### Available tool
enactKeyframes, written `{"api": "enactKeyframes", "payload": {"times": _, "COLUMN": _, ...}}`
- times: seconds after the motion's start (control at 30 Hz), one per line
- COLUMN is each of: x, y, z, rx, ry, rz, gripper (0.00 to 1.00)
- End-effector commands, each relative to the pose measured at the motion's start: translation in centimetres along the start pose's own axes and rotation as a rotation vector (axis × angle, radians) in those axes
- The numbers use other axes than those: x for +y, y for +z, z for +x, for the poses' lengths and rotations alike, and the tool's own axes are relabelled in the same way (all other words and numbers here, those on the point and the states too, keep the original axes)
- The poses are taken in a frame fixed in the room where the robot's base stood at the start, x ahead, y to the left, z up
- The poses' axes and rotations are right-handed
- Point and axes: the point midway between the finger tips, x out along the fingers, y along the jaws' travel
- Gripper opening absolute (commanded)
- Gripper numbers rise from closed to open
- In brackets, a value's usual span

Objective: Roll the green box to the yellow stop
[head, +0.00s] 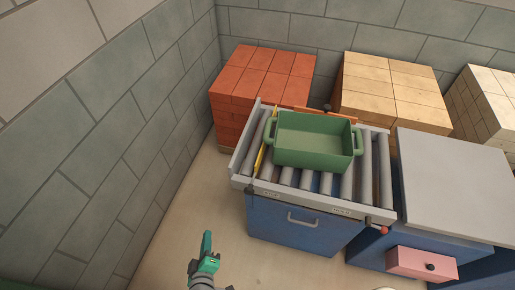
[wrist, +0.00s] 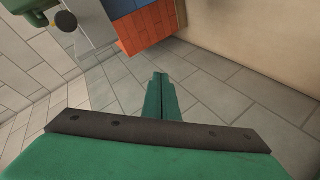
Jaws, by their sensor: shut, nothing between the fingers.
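The green box (head: 313,141), an open tub with a handle at each end, sits upright on the grey rollers of a conveyor. The yellow stop (head: 259,161) is a thin strip across the rollers at the conveyor's left end. The box's left handle is close beside the stop; I cannot tell if they touch. My gripper (head: 207,243) is shut and empty, in front and left of the conveyor, apart from the box. Its green fingers show together in the wrist view (wrist: 161,95). A green part in that view's top left corner looks like the box, mostly cut off.
The conveyor stands on a blue cabinet (head: 302,234) with a red-tipped lever (head: 378,228) at its front right. A grey-topped table (head: 455,180) with a pink drawer (head: 422,263) adjoins at right. Brick stacks (head: 262,75) stand behind. A block wall (head: 110,150) bounds the left; floor between is clear.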

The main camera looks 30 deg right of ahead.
Motion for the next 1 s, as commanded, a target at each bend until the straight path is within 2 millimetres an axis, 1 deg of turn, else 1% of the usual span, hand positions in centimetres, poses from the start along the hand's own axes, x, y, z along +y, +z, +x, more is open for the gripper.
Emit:
{"api": "enactKeyframes", "payload": {"times": 0.03, "x": 1.6, "y": -0.6, "z": 1.9, "rx": -0.033, "ry": 0.049, "rz": -0.047, "gripper": 0.0}}
{"api": "enactKeyframes", "payload": {"times": 0.07, "x": 2.6, "y": -0.9, "z": 2.7, "rx": -0.056, "ry": 0.076, "rz": -0.077, "gripper": 0.0}}
{"api": "enactKeyframes", "payload": {"times": 0.1, "x": 3.9, "y": -1.1, "z": 3.8, "rx": -0.089, "ry": 0.113, "rz": -0.114, "gripper": 0.0}}
{"api": "enactKeyframes", "payload": {"times": 0.17, "x": 6.2, "y": -1.4, "z": 5.3, "rx": -0.141, "ry": 0.174, "rz": -0.171, "gripper": 0.0}}
{"api": "enactKeyframes", "payload": {"times": 0.2, "x": 7.9, "y": -1.7, "z": 6.2, "rx": -0.176, "ry": 0.218, "rz": -0.206, "gripper": 0.0}}
{"api": "enactKeyframes", "payload": {"times": 0.27, "x": 10.5, "y": -2.1, "z": 7.3, "rx": -0.232, "ry": 0.283, "rz": -0.255, "gripper": 0.0}}
{"api": "enactKeyframes", "payload": {"times": 0.3, "x": 12.3, "y": -2.3, "z": 7.8, "rx": -0.269, "ry": 0.326, "rz": -0.285, "gripper": 0.0}}
{"api": "enactKeyframes", "payload": {"times": 0.33, "x": 13.6, "y": -2.4, "z": 8.2, "rx": -0.296, "ry": 0.358, "rz": -0.305, "gripper": 0.0}}
{"api": "enactKeyframes", "payload": {"times": 0.4, "x": 16.4, "y": -2.7, "z": 8.7, "rx": -0.356, "ry": 0.427, "rz": -0.345, "gripper": 0.0}}
{"api": "enactKeyframes", "payload": {"times": 0.5, "x": 19.7, "y": -3.1, "z": 8.9, "rx": -0.426, "ry": 0.51, "rz": -0.386, "gripper": 0.0}}
{"api": "enactKeyframes", "payload": {"times": 0.6, "x": 21.9, "y": -3.3, "z": 8.8, "rx": -0.474, "ry": 0.564, "rz": -0.41, "gripper": 0.0}}
{"api": "enactKeyframes", "payload": {"times": 0.7, "x": 23.0, "y": -3.3, "z": 8.8, "rx": -0.5, "ry": 0.592, "rz": -0.421, "gripper": 0.0}}
{"api": "enactKeyframes", "payload": {"times": 0.77, "x": 23.4, "y": -3.3, "z": 8.9, "rx": -0.506, "ry": 0.599, "rz": -0.424, "gripper": 0.0}}
{"api": "enactKeyframes", "payload": {"times": 0.87, "x": 24.0, "y": -3.0, "z": 9.5, "rx": -0.508, "ry": 0.601, "rz": -0.424, "gripper": 0.0}}
{"api": "enactKeyframes", "payload": {"times": 1.0, "x": 25.6, "y": -2.0, "z": 11.1, "rx": -0.513, "ry": 0.602, "rz": -0.422, "gripper": 0.0}}
